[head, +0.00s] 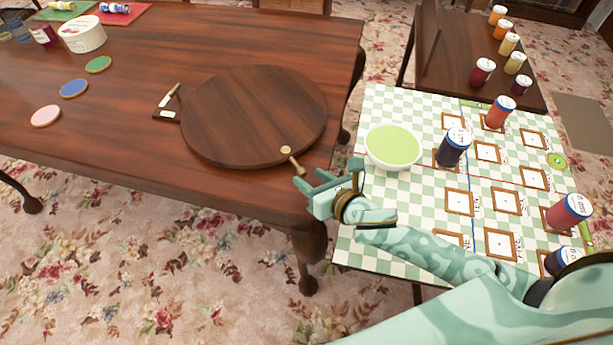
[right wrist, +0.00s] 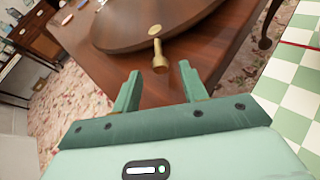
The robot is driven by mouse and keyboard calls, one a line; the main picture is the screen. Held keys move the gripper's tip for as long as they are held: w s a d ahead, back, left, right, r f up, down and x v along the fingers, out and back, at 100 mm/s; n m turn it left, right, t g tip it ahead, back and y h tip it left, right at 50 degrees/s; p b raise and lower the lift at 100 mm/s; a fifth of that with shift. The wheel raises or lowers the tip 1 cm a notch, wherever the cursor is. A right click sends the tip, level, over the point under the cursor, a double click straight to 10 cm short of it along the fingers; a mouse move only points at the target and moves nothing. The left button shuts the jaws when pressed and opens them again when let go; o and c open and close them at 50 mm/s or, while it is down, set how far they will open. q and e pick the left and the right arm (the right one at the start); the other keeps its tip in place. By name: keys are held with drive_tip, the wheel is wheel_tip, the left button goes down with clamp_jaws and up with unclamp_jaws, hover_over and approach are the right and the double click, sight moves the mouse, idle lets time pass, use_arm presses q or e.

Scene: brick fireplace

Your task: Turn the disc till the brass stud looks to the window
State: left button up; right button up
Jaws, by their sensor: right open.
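The round dark wooden disc (head: 254,115) lies flat on the brown table (head: 140,115). A flat brass stud (head: 286,149) sits on its near right rim, and a short brass peg (head: 295,164) sticks outward there. My right gripper (head: 328,178) is open and empty beyond the table's near right corner, just off the peg. In the right wrist view the stud (right wrist: 155,30) and peg (right wrist: 159,57) lie ahead of the gap between my fingers (right wrist: 160,74), apart from them. I see no window. My left gripper is out of view.
Coloured coasters (head: 73,88) and a white tub (head: 82,34) are further left.

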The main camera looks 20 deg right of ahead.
drive_tip(key=shift+x, duration=1.1)
drive_tip(key=shift+c, duration=0.3)
clamp_jaws()
